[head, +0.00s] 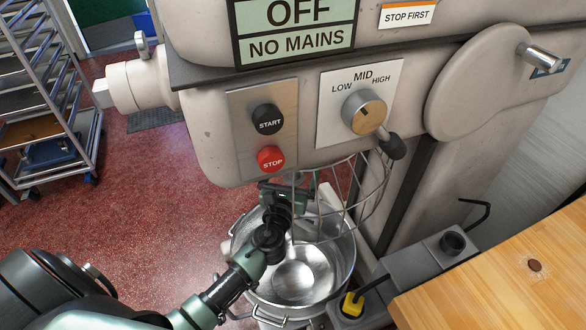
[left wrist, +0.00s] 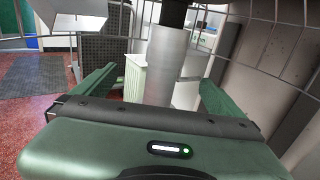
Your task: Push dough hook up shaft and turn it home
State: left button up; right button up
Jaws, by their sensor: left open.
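My left gripper (head: 284,190) reaches in under the mixer head (head: 215,140), above the steel bowl (head: 300,275). In the left wrist view my left gripper (left wrist: 160,82) is open, with its green fingers apart. A grey metal cylinder (left wrist: 170,60) stands upright between them, with a visible gap to the right finger. It looks like the upper part of the dough hook, under a dark shaft (left wrist: 174,14). I cannot tell whether it is seated. The curved part of the hook is not clearly visible. My right gripper is not in view.
A wire guard (head: 372,195) curves around the bowl area. The speed knob (head: 364,111) and red stop button (head: 271,158) are on the mixer's front. A wooden table (head: 500,280) stands at right and a rack (head: 45,90) at left.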

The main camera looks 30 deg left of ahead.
pick_arm(q)
jog(key=v, duration=0.8)
dwell(0.6)
dwell(0.5)
